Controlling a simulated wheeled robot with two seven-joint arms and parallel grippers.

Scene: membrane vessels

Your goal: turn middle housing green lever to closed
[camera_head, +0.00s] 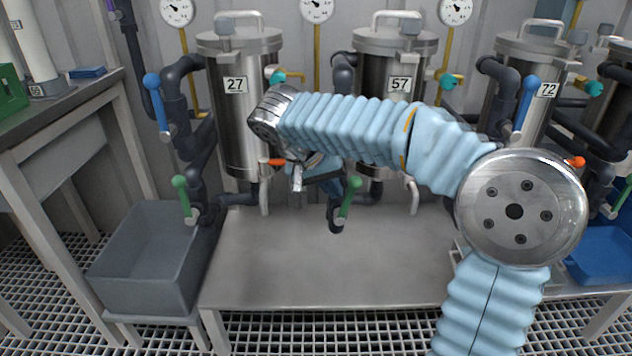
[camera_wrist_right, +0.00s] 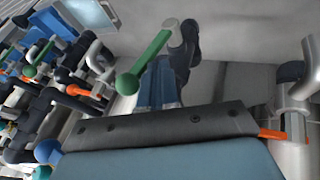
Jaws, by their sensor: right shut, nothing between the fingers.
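The middle housing (camera_head: 385,85) is a steel vessel labelled 57, partly hidden behind my right arm. Its green lever (camera_head: 348,197) stands nearly upright below it, tilted slightly right, with the knob up. In the right wrist view the green lever (camera_wrist_right: 146,60) slants from its pivot at the top to its round knob at lower left. My right gripper (camera_head: 332,188) is shut and empty, close to the left of the lever. The wrist view shows its closed fingers (camera_wrist_right: 160,85) beside the lever; I cannot tell whether they touch. My left gripper is not in view.
Housings 27 (camera_head: 236,120) and 72 (camera_head: 510,90) stand either side, with blue levers and dark pipes. Another green lever (camera_head: 184,197) is at left. An orange handle (camera_head: 273,162) is near my wrist.

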